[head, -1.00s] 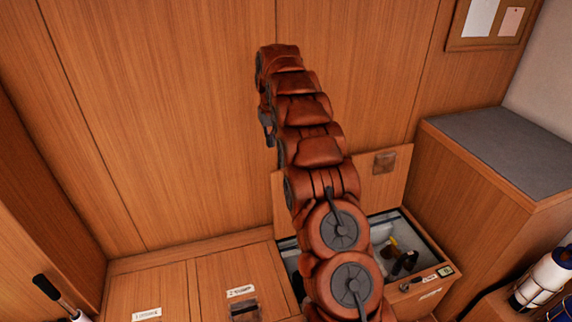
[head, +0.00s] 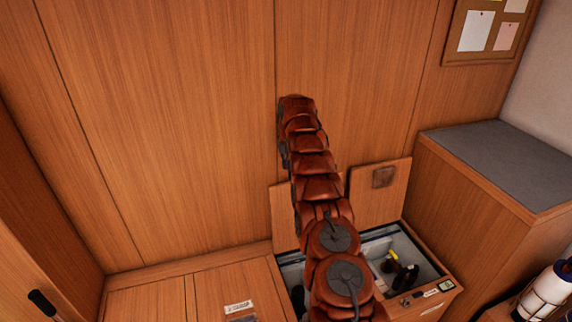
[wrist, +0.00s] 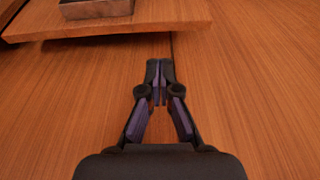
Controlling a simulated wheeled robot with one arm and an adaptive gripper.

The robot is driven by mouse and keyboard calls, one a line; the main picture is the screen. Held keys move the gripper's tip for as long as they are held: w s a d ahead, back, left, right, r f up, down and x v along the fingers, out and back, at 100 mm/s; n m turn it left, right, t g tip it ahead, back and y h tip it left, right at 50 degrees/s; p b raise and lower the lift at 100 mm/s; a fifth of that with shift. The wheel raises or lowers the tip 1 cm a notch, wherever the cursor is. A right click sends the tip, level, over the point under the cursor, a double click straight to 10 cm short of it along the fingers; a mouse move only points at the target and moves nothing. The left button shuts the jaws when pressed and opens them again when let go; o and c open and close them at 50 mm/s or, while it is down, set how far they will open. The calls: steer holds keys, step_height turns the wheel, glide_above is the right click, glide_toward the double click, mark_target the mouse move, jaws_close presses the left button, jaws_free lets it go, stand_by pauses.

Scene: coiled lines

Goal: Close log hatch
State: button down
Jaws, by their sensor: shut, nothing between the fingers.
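The log hatch lid (head: 381,190) is a wooden panel with a small dark square fitting. It stands raised against the back wall, behind an open compartment (head: 427,257) at the lower right in the head view. My arm covers part of the lid and the opening. In the wrist view my gripper (wrist: 160,66) is shut and empty, its fingertips together in front of wood panelling. A wooden panel edge (wrist: 110,24) with a metal fitting (wrist: 95,8) shows at the top there, apart from the fingertips; it looks like the lid. The head view does not clearly show my gripper.
Dark bottle-like items and a yellow item (head: 389,265) lie in the compartment. A closed wooden bench top (head: 150,300) is to the left. A grey-topped cabinet (head: 500,160) stands close on the right. A white cylinder (head: 546,292) is at the lower right.

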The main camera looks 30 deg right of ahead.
steer(key=shift+p+x, duration=1.3)
steer(key=shift+x, duration=2.7)
steer(key=shift+f, duration=0.2)
steer(key=shift+f+b, duration=0.1)
steer(key=shift+b, duration=0.4)
steer(key=shift+s+b, duration=0.1)
steer(key=shift+b, duration=0.2)
steer(key=shift+s+a, duration=0.1)
steer(key=shift+s, duration=0.05)
steer(key=shift+s+b, duration=0.15)
steer(key=shift+b, duration=0.65)
